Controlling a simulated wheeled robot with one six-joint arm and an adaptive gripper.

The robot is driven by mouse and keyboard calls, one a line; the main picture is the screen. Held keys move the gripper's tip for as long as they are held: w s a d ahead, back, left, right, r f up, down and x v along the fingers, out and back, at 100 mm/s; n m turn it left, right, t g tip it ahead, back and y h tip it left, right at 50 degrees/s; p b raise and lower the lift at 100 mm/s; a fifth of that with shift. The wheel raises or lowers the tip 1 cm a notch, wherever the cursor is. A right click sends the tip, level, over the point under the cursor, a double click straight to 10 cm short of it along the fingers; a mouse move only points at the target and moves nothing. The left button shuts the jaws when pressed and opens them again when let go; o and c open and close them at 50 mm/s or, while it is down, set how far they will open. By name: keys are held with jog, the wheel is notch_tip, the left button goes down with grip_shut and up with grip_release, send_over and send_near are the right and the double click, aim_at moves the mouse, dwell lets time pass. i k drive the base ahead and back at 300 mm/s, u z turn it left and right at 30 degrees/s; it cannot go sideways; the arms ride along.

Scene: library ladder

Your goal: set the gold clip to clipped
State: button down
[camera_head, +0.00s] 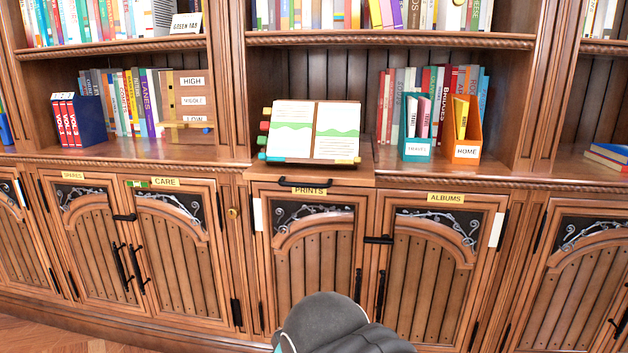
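An open book (313,130) with green-and-white pages rests on a small dark stand on the middle shelf. A small gold piece (357,160) shows at the stand's lower right corner and may be the gold clip. It is too small to tell whether it is clipped. A round gold fitting (233,213) is on the cabinet post. My grey arm shows at the bottom centre, below the book; its gripper fingers are not visible.
The book stands on a pull-out board (310,175) with a black handle. A teal holder (417,150) and an orange holder (465,152) stand to its right. A wooden panel labelled HIGH (193,81) is to its left. Closed cabinet doors (433,270) fill the lower front.

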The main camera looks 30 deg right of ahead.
aim_at(356, 160)
jog(key=u, duration=1.25)
jog(key=i, duration=0.35)
jog(key=z, duration=3.1)
